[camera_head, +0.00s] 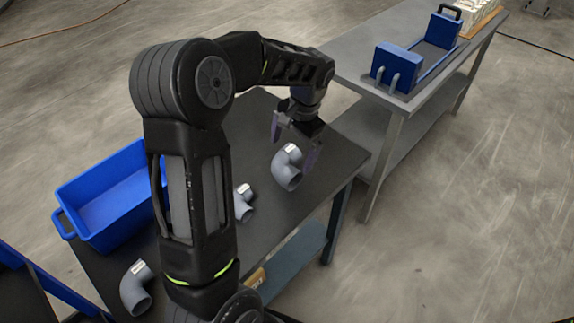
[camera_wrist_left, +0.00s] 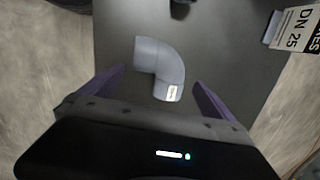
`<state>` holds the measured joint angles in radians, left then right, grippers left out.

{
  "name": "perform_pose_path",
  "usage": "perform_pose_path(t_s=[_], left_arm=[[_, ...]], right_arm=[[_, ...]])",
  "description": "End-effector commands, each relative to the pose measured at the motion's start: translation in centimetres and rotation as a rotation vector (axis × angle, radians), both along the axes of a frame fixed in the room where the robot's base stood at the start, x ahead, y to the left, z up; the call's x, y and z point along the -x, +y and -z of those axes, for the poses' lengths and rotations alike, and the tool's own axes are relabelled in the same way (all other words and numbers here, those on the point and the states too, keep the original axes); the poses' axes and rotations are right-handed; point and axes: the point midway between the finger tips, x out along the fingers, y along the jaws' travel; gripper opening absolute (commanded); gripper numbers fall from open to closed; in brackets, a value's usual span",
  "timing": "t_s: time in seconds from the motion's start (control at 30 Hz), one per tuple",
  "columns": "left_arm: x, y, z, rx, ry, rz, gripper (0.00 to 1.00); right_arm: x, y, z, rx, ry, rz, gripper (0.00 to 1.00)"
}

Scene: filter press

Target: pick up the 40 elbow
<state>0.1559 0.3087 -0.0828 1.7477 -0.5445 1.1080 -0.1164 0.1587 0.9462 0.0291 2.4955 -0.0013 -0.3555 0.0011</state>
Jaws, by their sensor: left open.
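Three grey pipe elbows with white labels lie on the dark table. The largest-looking elbow (camera_head: 287,171) is near the right edge, a smaller elbow (camera_head: 245,208) is in the middle, and another elbow (camera_head: 135,291) is at the front left. The label sizes are too small to read, so I cannot tell which is the 40. My left gripper (camera_head: 293,141) is open and points down over the right elbow. In the left wrist view this elbow (camera_wrist_left: 160,64) shows ahead of the spread fingers, its labelled end nearer the right finger. The fingers do not hold it.
A blue bin (camera_head: 105,195) stands on the left of the dark table (camera_head: 262,110). A grey bench (camera_head: 362,62) behind carries a blue holder (camera_head: 398,66). A label reading DN 25 (camera_wrist_left: 295,30) shows at the right in the left wrist view.

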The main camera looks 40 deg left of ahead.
Motion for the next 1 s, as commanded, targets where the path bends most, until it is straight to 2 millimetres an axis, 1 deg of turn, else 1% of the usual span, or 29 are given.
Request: perform_pose_path(t_s=[0.07,0.37,0.47,0.6,0.73,0.83,1.0], left_arm=[[0.1,0.1,0.4,0.000,0.000,0.000,1.00],[0.1,0.1,0.6,0.000,0.000,0.000,1.00],[0.2,0.2,1.3,0.000,0.002,0.001,1.00],[0.4,0.4,3.3,0.000,0.004,0.000,1.00],[0.4,0.7,5.0,0.000,0.002,0.000,1.00],[0.4,0.7,5.5,-0.001,0.000,0.001,1.00],[0.4,0.7,5.6,-0.001,-0.001,0.001,1.00]], right_arm=[[0.0,0.0,-0.1,0.000,0.000,0.000,0.36],[0.0,0.0,-0.1,0.000,0.000,0.000,0.36],[0.0,0.0,-0.4,0.000,0.000,0.000,0.36],[0.0,0.0,-1.0,0.000,0.000,0.000,0.36],[0.0,0.0,-1.0,0.000,0.001,0.000,0.36],[0.0,0.0,-1.1,0.000,0.001,0.000,0.36],[0.0,0.0,-1.0,0.000,0.001,0.000,0.36]])
